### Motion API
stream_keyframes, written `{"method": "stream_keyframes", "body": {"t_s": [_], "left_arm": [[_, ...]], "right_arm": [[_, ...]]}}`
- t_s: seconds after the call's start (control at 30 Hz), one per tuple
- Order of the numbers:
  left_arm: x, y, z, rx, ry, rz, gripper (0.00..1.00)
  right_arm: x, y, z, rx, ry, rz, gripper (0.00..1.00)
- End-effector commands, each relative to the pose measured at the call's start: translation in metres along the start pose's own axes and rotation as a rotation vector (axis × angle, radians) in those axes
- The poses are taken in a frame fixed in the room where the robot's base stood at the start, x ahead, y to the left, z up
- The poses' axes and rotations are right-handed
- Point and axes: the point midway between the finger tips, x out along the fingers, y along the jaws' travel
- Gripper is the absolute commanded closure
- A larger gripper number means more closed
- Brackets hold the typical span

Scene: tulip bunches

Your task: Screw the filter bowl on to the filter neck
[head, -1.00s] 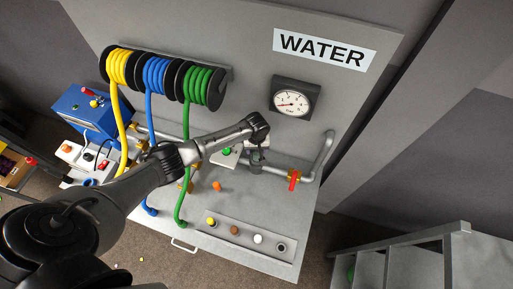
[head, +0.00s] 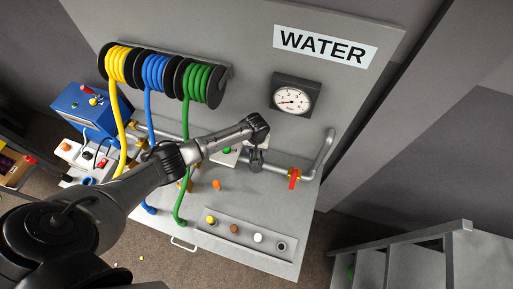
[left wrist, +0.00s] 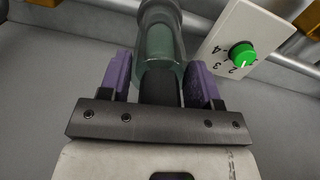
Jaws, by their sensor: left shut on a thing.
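In the left wrist view my left gripper (left wrist: 160,80), with purple finger pads, is shut on the clear, greenish filter bowl (left wrist: 158,40). The bowl stands between the fingers, its far end near the top edge of the picture. In the head view the gripper and bowl are hidden behind my left wrist. The dark grey filter neck (head: 257,159) sits on the grey pipe just below and right of that wrist. I cannot tell whether bowl and neck touch. My right gripper is not in view.
A white plate with a green knob (left wrist: 242,55) is close on the right of the bowl. A red valve lever (head: 293,179) is right of the neck. A green hose (head: 186,130) hangs left of it. A pressure gauge (head: 296,97) is above.

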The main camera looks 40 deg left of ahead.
Motion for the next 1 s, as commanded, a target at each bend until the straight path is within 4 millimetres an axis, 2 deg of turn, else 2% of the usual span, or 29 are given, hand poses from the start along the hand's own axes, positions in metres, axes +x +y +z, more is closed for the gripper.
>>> {"method": "stream_keyframes", "body": {"t_s": [0.2, 0.63, 1.0], "left_arm": [[-0.0002, -0.0002, -0.0001, 0.181, 0.0, 0.0, 0.68], [-0.0002, -0.0004, -0.0003, 0.236, 0.0, 0.0, 0.68], [0.0004, -0.0015, -0.0007, 0.614, 0.0, -0.003, 0.68]], "right_arm": [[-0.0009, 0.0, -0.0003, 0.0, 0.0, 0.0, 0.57], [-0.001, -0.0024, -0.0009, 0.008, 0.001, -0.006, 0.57], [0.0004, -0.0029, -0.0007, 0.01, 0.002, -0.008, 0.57]]}}
